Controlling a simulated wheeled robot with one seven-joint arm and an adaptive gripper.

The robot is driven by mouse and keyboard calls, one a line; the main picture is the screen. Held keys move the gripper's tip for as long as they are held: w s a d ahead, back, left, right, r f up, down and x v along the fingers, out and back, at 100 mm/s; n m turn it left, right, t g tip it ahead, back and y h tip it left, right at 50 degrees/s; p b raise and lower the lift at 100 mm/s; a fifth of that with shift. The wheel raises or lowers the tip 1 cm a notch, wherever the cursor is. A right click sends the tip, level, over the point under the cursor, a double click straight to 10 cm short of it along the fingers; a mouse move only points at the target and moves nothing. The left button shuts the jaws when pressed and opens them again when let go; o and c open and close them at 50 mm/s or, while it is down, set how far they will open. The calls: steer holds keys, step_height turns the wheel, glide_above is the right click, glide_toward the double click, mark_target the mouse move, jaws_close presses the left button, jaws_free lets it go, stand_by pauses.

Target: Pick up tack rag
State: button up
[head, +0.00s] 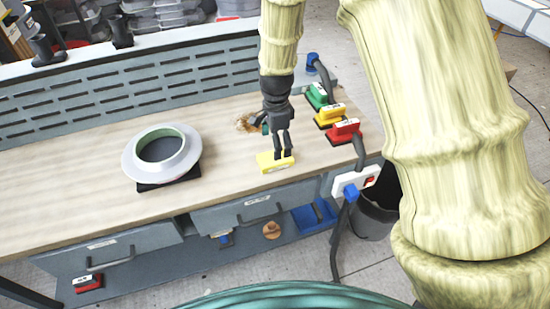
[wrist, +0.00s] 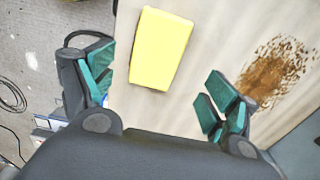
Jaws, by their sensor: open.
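The tack rag appears to be the flat yellow rectangular piece (head: 268,163), lying on the wooden workbench near its front edge. In the wrist view the yellow piece (wrist: 160,48) lies ahead of the fingertips, between the lines of the two fingers. My gripper (head: 284,151) is over the far side of the yellow piece in the head view and partly covers it. The teal-padded fingers of my gripper (wrist: 155,85) are spread apart with nothing between them. The height of the fingers above the bench is hard to tell.
A round white mould ring (head: 186,166) sits on the bench to the left. Green (head: 317,96), yellow (head: 330,116) and red (head: 344,131) tools stand at the right end. A brown stain (wrist: 272,73) marks the bench. A white power strip (head: 357,181) hangs at its right edge.

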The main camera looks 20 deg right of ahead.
steer(key=shift+s+d+f, duration=0.1)
steer(key=shift+s, duration=0.1)
steer(key=shift+f+p, duration=0.25)
steer(key=shift+p, duration=0.1)
steer(key=shift+d+f+p, duration=0.1)
steer(key=shift+f+p, duration=0.85)
steer(key=shift+f, duration=1.35)
steer(key=shift+s, duration=0.1)
steer(key=shift+c, duration=0.5)
steer(key=c, duration=0.9)
